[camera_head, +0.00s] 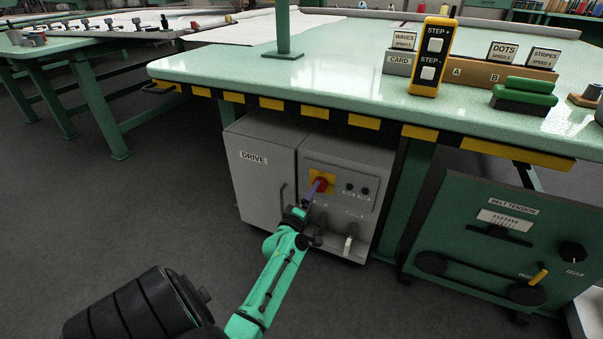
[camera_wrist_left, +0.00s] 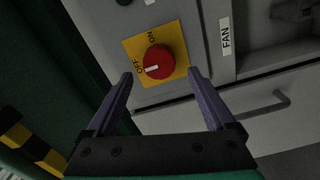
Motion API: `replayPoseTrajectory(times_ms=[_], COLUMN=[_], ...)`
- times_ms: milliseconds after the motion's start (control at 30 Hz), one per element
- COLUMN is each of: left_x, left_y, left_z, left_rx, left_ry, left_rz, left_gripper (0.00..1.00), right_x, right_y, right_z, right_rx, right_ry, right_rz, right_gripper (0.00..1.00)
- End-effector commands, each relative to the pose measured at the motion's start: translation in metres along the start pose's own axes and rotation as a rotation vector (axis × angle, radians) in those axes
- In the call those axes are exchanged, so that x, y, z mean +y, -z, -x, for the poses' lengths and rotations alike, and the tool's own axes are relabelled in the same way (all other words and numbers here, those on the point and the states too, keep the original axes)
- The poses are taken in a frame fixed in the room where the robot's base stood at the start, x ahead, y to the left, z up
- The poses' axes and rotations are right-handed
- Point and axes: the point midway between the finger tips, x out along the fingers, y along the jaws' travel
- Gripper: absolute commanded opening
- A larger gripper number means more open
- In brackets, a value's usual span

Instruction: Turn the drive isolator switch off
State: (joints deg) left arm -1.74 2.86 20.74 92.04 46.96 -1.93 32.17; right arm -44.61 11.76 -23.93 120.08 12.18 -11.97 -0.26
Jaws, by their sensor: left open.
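The drive isolator switch is a red knob on a yellow plate on the grey drive cabinet (camera_head: 262,180); the knob (camera_head: 320,185) shows in the head view. In the left wrist view the knob (camera_wrist_left: 159,61) sits between the plate's ON and OFF labels. A white mark on it lies on the side toward OFF. My left gripper (camera_head: 314,190) reaches the switch from below. In the left wrist view my left gripper (camera_wrist_left: 162,76) is open, with one purple finger on each side of the knob. Gaps show between fingers and knob. My right gripper is not in view.
The green table edge (camera_head: 330,112) with black and yellow stripes overhangs the cabinet. A door handle (camera_head: 283,205) is left of the switch, and small dark buttons (camera_head: 357,189) are right. The belt tension box (camera_head: 480,245) stands further right. Open floor lies left.

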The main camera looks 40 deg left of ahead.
Motion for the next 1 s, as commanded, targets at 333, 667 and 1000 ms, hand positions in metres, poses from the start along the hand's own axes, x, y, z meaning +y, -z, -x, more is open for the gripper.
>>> replayPoseTrajectory(times_ms=[333,667,1000], left_x=[0.000,0.000,0.000], left_y=[0.001,0.000,0.000], left_z=[0.095,0.109,0.109], left_rx=[-0.001,0.000,0.000], left_ry=[0.004,0.000,0.001], left_rz=[0.000,0.002,0.001], left_gripper=[0.88,0.88,0.88], right_x=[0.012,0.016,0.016], right_y=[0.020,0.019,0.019], right_z=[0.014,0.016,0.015], right_rx=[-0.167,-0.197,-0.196], right_ry=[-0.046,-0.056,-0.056], right_rz=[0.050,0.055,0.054], right_gripper=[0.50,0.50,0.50])
